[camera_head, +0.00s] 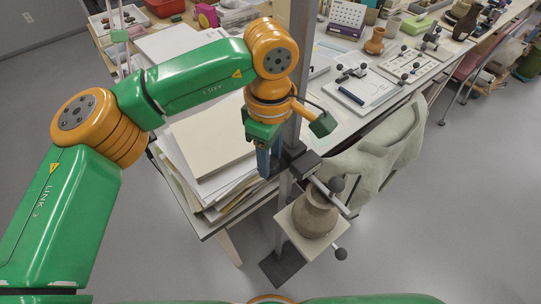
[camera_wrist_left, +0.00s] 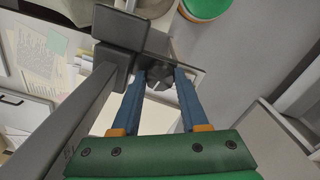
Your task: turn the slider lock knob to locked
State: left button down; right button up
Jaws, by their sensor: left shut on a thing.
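A grey upright post (camera_head: 288,125) carries a dark slider block (camera_head: 306,163), which also shows in the wrist view (camera_wrist_left: 122,28). The slider lock knob (camera_wrist_left: 158,77) is a dark round knob with a pale line on its face, beside the slider. My left gripper (camera_head: 267,172) comes down at the left of the post; its blue fingers (camera_wrist_left: 158,88) are shut on the knob, one on each side. In the head view the fingers and post hide the knob. I cannot read from the pale line whether it stands at locked. My right gripper is not in view.
Stacked boards and papers (camera_head: 200,150) lie close left. A draped cloth (camera_head: 385,150) hangs at right. Open floor lies in front.

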pick_arm(q)
jog(key=m, duration=0.3)
jog(key=shift+m, duration=0.4)
jog(key=m, duration=0.3)
jog(key=shift+m, duration=0.3)
jog(key=m, duration=0.4)
jog(key=shift+m, duration=1.9)
jog(key=shift+c, duration=2.1)
grip_release()
jog(key=shift+a, duration=0.1)
